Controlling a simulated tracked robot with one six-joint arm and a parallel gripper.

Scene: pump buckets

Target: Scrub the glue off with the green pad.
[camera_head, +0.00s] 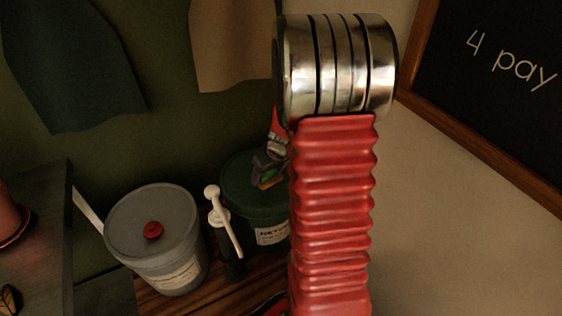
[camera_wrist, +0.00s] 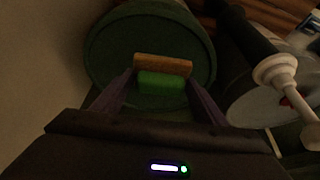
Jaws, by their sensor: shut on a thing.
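The green pad (camera_wrist: 162,83) has a tan layer (camera_wrist: 163,65) along its far side. My gripper (camera_wrist: 160,92) is shut on it, with one finger at each end, over the lid of a dark green bucket (camera_wrist: 120,38). In the head view my gripper (camera_head: 267,172) is partly hidden by my red arm, and a small bit of green shows at the jaws. The green bucket (camera_head: 246,188) stands behind my arm with a partly covered label. I cannot tell whether the pad touches the lid. I cannot make out any glue.
A grey bucket (camera_head: 178,222) with a red knob (camera_head: 153,230) on its lid stands to the left. A dark bottle with a white pump (camera_head: 218,214) stands between the buckets. The buckets are on a wooden surface (camera_head: 215,292). A chalkboard (camera_head: 500,80) hangs at right.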

